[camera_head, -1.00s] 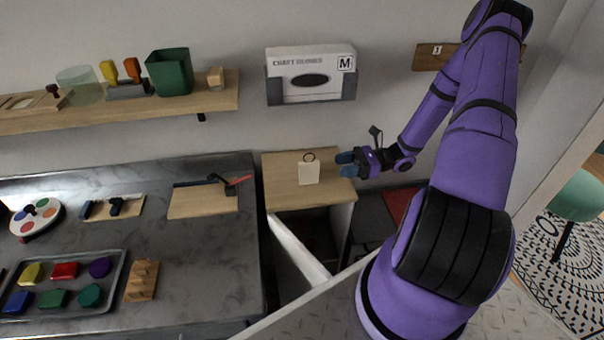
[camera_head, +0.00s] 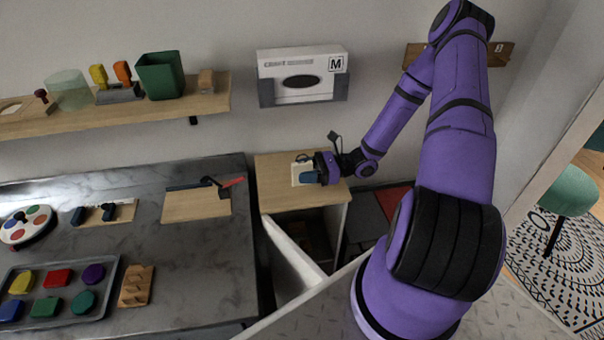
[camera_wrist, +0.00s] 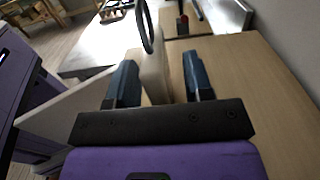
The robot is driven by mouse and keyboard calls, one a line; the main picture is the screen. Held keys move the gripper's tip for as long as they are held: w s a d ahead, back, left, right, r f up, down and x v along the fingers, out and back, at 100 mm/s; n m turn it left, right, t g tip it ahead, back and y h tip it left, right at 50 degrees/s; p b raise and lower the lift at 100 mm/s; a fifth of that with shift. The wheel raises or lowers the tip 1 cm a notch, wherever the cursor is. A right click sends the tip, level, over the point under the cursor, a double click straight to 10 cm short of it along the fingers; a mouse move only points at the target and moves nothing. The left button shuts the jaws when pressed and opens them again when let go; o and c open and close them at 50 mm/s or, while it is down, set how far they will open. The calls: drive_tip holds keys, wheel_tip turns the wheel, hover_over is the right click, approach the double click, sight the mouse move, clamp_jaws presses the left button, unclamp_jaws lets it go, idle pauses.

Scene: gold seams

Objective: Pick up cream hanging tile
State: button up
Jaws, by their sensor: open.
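The cream hanging tile (camera_head: 299,174) stands on top of the wooden cabinet (camera_head: 283,199), with a dark ring at its upper edge. In the wrist view the tile (camera_wrist: 155,75) is seen nearly edge-on, its dark ring (camera_wrist: 146,25) rising above it. My gripper (camera_head: 311,177) is at the tile's right side and covers part of it in the head view. In the wrist view my open gripper (camera_wrist: 160,84) has one blue finger on each side of the tile. Gaps show between the fingers and the tile.
A glove box (camera_head: 302,75) hangs on the wall above the cabinet. A steel counter (camera_head: 150,235) to the left holds a cutting board (camera_head: 196,206) and a tray of coloured blocks (camera_head: 58,289). The cabinet top around the tile is otherwise clear.

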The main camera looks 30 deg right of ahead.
sight(307, 161)
drive_tip(key=shift+w+a, duration=0.1)
drive_tip(key=shift+a, duration=0.25)
clamp_jaws()
drive_tip(key=shift+r, duration=0.2)
drive_tip(key=shift+r, duration=0.55)
wheel_tip(307, 161, up, 2)
drive_tip(key=s+r, duration=0.1)
drive_tip(key=s, duration=1.5)
drive_tip(key=shift+r, duration=0.3)
